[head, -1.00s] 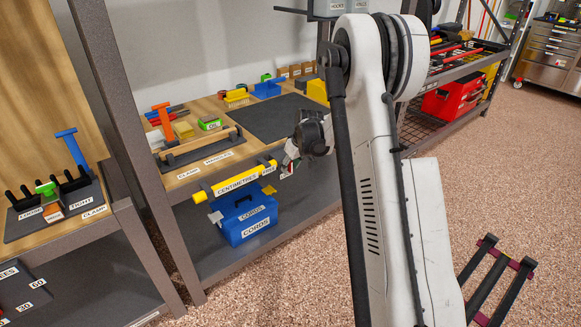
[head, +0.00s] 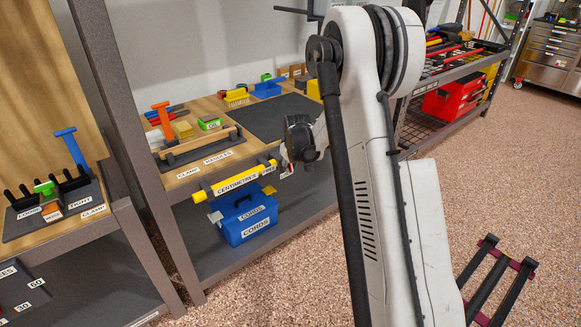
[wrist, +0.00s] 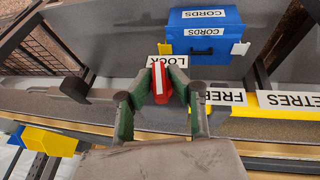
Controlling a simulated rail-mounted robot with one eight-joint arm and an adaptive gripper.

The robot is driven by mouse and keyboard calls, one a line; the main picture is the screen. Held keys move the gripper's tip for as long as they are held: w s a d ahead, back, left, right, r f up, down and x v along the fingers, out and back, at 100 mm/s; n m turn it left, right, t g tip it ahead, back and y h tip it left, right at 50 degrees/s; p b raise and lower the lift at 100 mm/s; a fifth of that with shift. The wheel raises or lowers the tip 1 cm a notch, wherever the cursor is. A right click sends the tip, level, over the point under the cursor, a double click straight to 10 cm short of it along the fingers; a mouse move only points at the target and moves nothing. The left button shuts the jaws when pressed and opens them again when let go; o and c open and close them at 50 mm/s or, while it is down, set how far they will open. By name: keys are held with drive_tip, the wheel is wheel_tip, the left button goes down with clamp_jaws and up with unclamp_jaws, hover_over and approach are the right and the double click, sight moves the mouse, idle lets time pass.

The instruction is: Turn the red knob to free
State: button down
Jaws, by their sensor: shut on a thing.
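The red knob (wrist: 160,83), with a white stripe along it, sits at the shelf edge in the wrist view. Its stripe runs nearly upright in the picture. A LOCK label (wrist: 178,62) is just beyond it and a FREE label (wrist: 225,97) is to its right. My gripper (wrist: 159,90) has its green-padded fingers around the knob, one on each side, shut on it. In the head view my wrist is in front of the middle shelf's edge, and the knob cannot be made out clearly there.
A yellow CENTIMETRES strip (head: 234,183) runs along the shelf edge beside the labels. A blue CORDS box (head: 246,220) stands on the lower shelf. A dark mat (head: 275,116) and several tools lie on the wooden shelf. A grey upright (head: 125,130) stands at the left.

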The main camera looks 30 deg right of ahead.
drive_tip(key=h, duration=0.1)
drive_tip(key=h+b, duration=0.1)
drive_tip(key=n+t+h+b, duration=0.1)
drive_tip(key=h, duration=0.1)
drive_tip(key=shift+a+f, duration=0.2)
drive_tip(key=shift+a, duration=0.05)
drive_tip(key=n+t+h+b, duration=0.1)
drive_tip(key=h+b, duration=0.3)
drive_tip(key=shift+f, duration=0.15)
drive_tip(key=t+h+b, duration=0.1)
drive_tip(key=h, duration=0.1)
drive_tip(key=shift+n+h, duration=0.3)
drive_tip(key=shift+n, duration=0.1)
drive_tip(key=shift+n+t+h+b, duration=0.3)
drive_tip(key=shift+n+t+h, duration=0.45)
drive_tip(key=shift+h, duration=0.75)
drive_tip(key=shift+t, duration=0.35)
drive_tip(key=c, duration=1.7)
unclamp_jaws()
drive_tip(key=shift+c, duration=0.2)
